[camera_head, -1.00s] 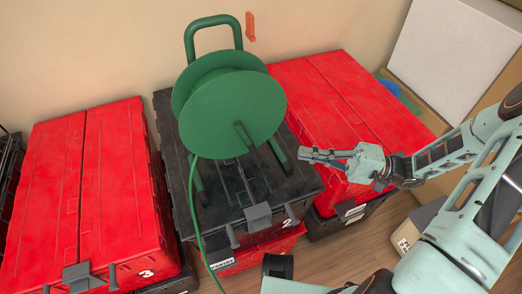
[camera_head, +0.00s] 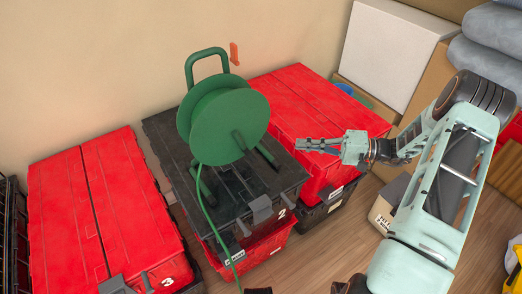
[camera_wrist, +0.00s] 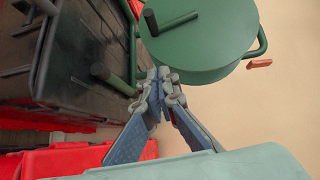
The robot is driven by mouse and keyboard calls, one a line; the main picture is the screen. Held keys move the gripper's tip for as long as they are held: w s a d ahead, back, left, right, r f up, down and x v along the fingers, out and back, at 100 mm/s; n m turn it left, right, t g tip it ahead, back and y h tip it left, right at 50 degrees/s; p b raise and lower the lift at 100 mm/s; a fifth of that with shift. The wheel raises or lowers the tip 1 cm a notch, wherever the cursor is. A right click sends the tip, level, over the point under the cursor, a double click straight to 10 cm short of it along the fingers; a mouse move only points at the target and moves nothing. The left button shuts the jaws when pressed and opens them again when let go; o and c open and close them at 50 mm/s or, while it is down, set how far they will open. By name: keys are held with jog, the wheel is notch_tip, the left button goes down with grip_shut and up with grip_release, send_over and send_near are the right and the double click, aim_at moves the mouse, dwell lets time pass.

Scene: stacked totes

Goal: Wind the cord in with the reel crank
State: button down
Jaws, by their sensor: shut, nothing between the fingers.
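The green cord reel (camera_head: 222,128) stands on the black lid of tote 2, its round face toward me. A short dark green crank peg (camera_head: 239,141) sticks out of that face, on its right side; it also shows in the wrist view (camera_wrist: 151,22). The green cord (camera_head: 212,214) runs from the reel's lower left down over the tote's front, out of the picture. My gripper (camera_head: 299,145) is right of the reel, apart from the peg, shut and empty. In the wrist view my closed fingertips (camera_wrist: 162,74) show just below the reel disc (camera_wrist: 205,40).
The black tote (camera_head: 165,135) carries the reel's tubular stand, its foot (camera_head: 268,155) between peg and gripper. Red totes stand left (camera_head: 70,205) and right (camera_head: 310,90). An orange piece (camera_head: 234,54) is on the wall behind.

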send_near(247, 147)
jog(key=w+a, duration=0.2)
jog(key=w, duration=0.1)
jog(key=shift+a+r+b, duration=0.1)
jog(key=shift+a+b, duration=0.2)
jog(key=shift+b, duration=0.05)
jog(key=shift+s+a, duration=0.75)
jog(key=shift+a, duration=0.2)
jog(key=shift+s+a+f, duration=0.2)
jog(key=shift+s+a, duration=0.2)
jog(key=shift+a, duration=0.15)
